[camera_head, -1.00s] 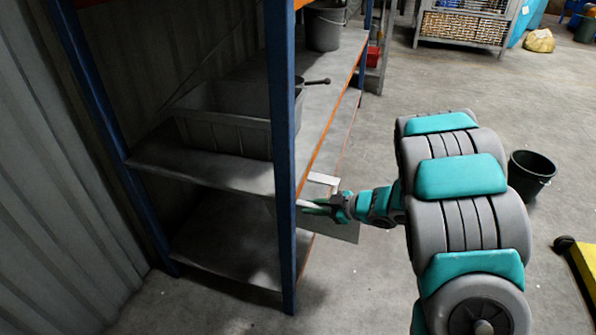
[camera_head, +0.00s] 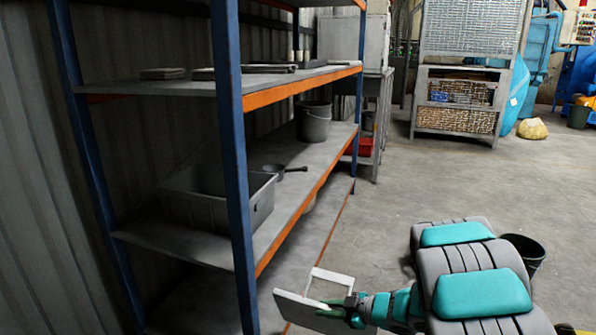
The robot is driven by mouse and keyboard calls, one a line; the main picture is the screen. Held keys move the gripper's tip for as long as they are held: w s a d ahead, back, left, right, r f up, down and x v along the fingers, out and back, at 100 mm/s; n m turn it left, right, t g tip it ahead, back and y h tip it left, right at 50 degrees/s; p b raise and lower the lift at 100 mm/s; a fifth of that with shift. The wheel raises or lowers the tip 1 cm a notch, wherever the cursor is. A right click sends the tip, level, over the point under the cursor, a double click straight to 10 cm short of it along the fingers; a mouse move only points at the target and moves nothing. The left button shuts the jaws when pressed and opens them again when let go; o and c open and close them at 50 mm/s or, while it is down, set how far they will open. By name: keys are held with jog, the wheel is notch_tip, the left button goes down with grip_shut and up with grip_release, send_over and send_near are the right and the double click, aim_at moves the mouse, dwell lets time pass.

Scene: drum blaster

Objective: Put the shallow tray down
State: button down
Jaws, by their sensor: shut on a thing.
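My gripper (camera_head: 338,310) is shut on the pale shallow tray (camera_head: 292,308) at the bottom of the head view. The tray looks tilted, with a light edge showing behind the gripper. It is at the front of the blue and orange shelf rack (camera_head: 231,150), near the lowest shelf. I cannot tell whether the tray touches that shelf. My fingers are partly hidden against the tray.
The middle shelf (camera_head: 300,172) holds a grey bin (camera_head: 185,208), a dark pan (camera_head: 275,170) and a bucket (camera_head: 313,125). Several flat items lie on the upper shelf (camera_head: 270,82). A dark bucket (camera_head: 528,250) stands on the floor behind my arm. Floor beyond is open.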

jog(key=w+d+r+m+t+h+p, duration=0.1)
jog(key=w+r, duration=0.1)
jog(key=w+d+r+m+t+h+p, duration=0.1)
jog(key=w+r+m+h+p, duration=0.1)
jog(key=w+r, duration=0.1)
jog(key=w+d+r+m+t+h+p, duration=0.1)
jog(key=w+r+m+t, duration=0.1)
jog(key=r, duration=0.1)
jog(key=shift+w+r+p, duration=0.1)
jog(key=shift+w+p, duration=0.25)
jog(key=shift+w, duration=0.05)
jog(key=s+d+r+m+t+h+p, duration=0.1)
jog(key=s+d+r+m+h+p, duration=0.2)
jog(key=r, duration=0.6)
jog(key=shift+s+d+m+h+p, duration=0.3)
jog(key=shift+s+d+m+h, duration=0.7)
jog(key=shift+m+h, duration=0.6)
